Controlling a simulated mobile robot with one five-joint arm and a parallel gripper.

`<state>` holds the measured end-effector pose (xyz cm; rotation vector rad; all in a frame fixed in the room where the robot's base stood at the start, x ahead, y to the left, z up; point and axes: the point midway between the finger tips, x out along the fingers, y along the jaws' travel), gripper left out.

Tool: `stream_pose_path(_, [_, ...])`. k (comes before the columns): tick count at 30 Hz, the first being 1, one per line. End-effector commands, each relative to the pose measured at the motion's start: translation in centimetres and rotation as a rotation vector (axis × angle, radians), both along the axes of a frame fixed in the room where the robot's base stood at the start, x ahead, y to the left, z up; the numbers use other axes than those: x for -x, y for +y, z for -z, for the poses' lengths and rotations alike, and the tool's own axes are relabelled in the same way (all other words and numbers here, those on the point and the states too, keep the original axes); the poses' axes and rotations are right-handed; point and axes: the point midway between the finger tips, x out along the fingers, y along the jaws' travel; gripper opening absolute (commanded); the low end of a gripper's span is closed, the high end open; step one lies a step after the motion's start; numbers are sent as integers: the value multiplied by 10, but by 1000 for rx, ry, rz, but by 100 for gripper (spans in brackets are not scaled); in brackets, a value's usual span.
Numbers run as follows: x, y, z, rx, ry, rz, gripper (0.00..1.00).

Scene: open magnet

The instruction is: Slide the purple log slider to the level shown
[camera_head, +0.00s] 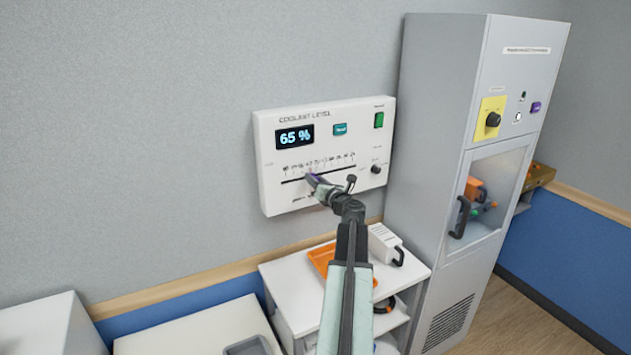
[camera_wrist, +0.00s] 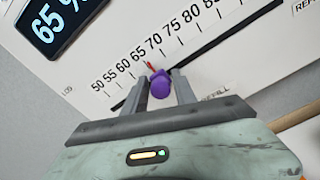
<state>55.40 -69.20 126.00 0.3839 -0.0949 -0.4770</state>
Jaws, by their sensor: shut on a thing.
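The white coolant level panel (camera_head: 267,165) hangs on the grey wall. Its display (camera_head: 295,137) reads 65 %. The purple slider knob (camera_wrist: 161,85) sits on the black track (camera_wrist: 212,48) below the printed scale, which runs from 50 upward. A red pointer (camera_wrist: 149,65) on the slider stands between the 65 and 70 marks as seen at the wrist's slant; the exact reading is hard to tell. My gripper (camera_wrist: 160,88) is shut on the purple knob, one finger on each side. In the head view, my gripper (camera_head: 312,181) covers most of the knob.
The panel also has a teal button (camera_head: 340,129), a green switch (camera_head: 379,120) and a black knob (camera_head: 375,170). Below stands a white shelf (camera_head: 290,285) with an orange tray (camera_head: 321,258). A tall grey cabinet (camera_head: 430,110) stands close on the right.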

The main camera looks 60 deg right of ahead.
Motion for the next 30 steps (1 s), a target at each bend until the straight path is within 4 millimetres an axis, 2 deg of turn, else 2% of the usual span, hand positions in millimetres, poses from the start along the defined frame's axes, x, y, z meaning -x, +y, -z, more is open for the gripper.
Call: stream_pose_path(30, [-2,5,0,-2,0,-1,0])
